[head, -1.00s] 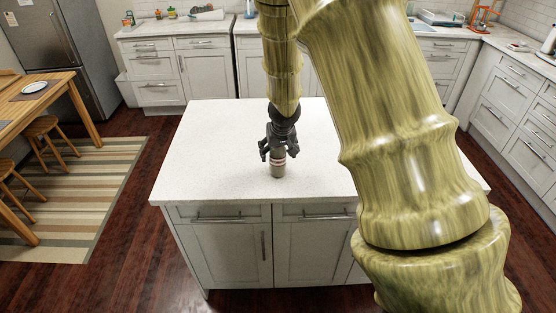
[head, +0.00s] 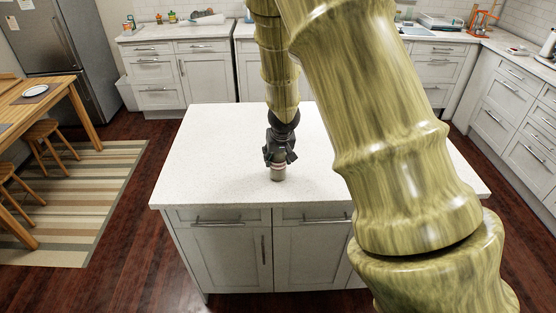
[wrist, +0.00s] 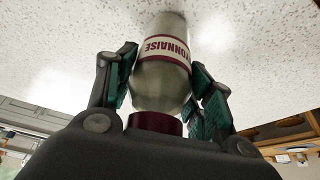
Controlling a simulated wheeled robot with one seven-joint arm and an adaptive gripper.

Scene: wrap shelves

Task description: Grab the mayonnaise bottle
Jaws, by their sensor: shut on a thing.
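The mayonnaise bottle (wrist: 163,77) has a pale grey-green body, a label reading "ONNAISE" and a dark red cap. In the wrist view its cap end points toward my gripper's palm. In the head view the bottle (head: 278,172) stands upright on the white island counter, near its front edge. My gripper (head: 279,160) comes down over it from above. In the wrist view my gripper (wrist: 165,88) has one finger on each side of the bottle and is shut on it. The upper part of the bottle is hidden by the gripper in the head view.
The white island counter (head: 215,150) is otherwise clear where visible; my arm covers its right part. A wooden table (head: 40,92) with a plate and stools stands at the left. Cabinets with cluttered counters line the back and right.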

